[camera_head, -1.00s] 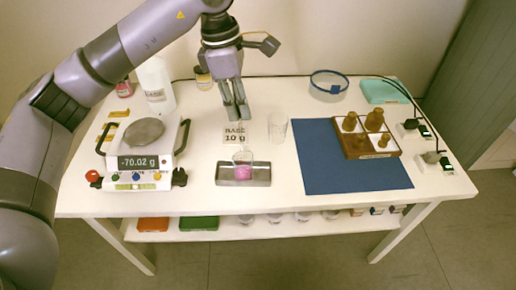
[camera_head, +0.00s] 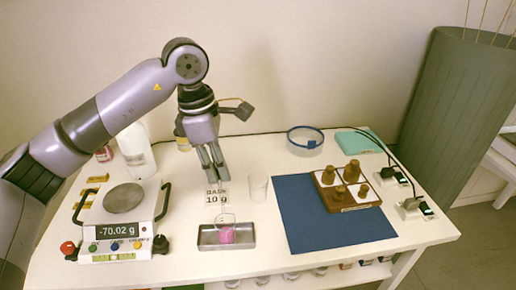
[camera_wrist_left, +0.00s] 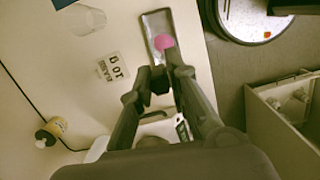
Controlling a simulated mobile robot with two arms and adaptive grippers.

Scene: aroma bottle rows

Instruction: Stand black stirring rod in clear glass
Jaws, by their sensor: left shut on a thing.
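My left gripper (camera_head: 217,175) points down above the table, behind the metal tray and over the label card. It is shut on a thin dark thing, taken as the black stirring rod, mostly hidden by the fingers; in the left wrist view a dark piece (camera_wrist_left: 158,82) shows between the fingertips. An empty clear glass (camera_head: 258,187) stands upright to the right of the gripper, apart from it; it also shows in the left wrist view (camera_wrist_left: 90,20). My right gripper is not in view.
A scale (camera_head: 117,232) reading -70.02 g stands left, with a white bottle (camera_head: 137,150) behind it. A blue mat (camera_head: 310,230) and a wooden rack with brown pegs (camera_head: 350,205) lie right. A blue-rimmed round dish (camera_head: 305,141) stands at the back.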

